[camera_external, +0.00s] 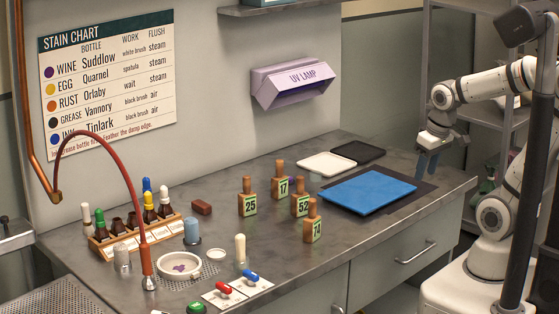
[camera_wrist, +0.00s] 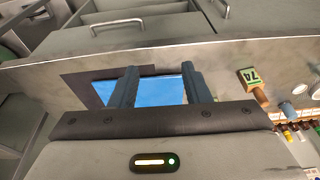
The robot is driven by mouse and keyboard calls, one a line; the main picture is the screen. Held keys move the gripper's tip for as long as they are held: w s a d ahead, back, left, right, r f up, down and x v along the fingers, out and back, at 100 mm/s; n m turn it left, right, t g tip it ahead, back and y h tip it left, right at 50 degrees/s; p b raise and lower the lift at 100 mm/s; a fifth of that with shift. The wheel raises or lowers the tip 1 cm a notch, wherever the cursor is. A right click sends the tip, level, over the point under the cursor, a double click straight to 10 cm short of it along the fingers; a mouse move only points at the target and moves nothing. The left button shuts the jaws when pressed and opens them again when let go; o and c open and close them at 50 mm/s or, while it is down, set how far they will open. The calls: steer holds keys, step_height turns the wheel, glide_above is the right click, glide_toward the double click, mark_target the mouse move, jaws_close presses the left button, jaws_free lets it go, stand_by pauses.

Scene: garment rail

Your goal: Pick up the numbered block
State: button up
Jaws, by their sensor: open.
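Several wooden blocks with knob tops and number labels stand upright on the grey counter: block 25 (camera_external: 248,204), block 17 (camera_external: 280,187), block 52 (camera_external: 300,205) and block 74 (camera_external: 313,230), nearest the front edge. Block 74 also shows in the wrist view (camera_wrist: 252,84), right of the fingers. The other blocks are not clear there. My gripper (camera_external: 427,163) is open and empty, pointing down near the counter's right end, well right of the blocks. In the wrist view its two dark fingers (camera_wrist: 160,75) stand apart with the blue mat between and behind them.
A blue mat (camera_external: 367,192) on a dark sheet lies between the blocks and my gripper. White (camera_external: 327,164) and black (camera_external: 358,151) trays lie behind it. A bottle rack (camera_external: 130,237), a dish (camera_external: 180,265) and a curved red hose (camera_external: 127,172) crowd the left.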

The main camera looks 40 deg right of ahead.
steer(key=a+f+m+y+b, duration=0.3)
steer(key=a+f+m+b, duration=0.1)
steer(key=a+f+b, duration=0.15)
steer(key=m+t+y+b, duration=0.7)
steer(key=m+y+b, duration=0.65)
steer(key=m, duration=0.75)
glide_toward(312, 200)
steer(key=w+a+r+h+b, duration=0.1)
steer(key=a+h+b, duration=0.1)
steer(key=a, duration=0.1)
steer(key=shift+n, duration=0.3)
steer(key=b+x, duration=0.1)
steer(key=x, duration=0.5)
steer(key=shift+w+a+f, duration=0.15)
steer(key=shift+w+a, duration=0.05)
steer(key=shift+w, duration=0.15)
steer(key=shift+c, duration=0.3)
jaws_close()
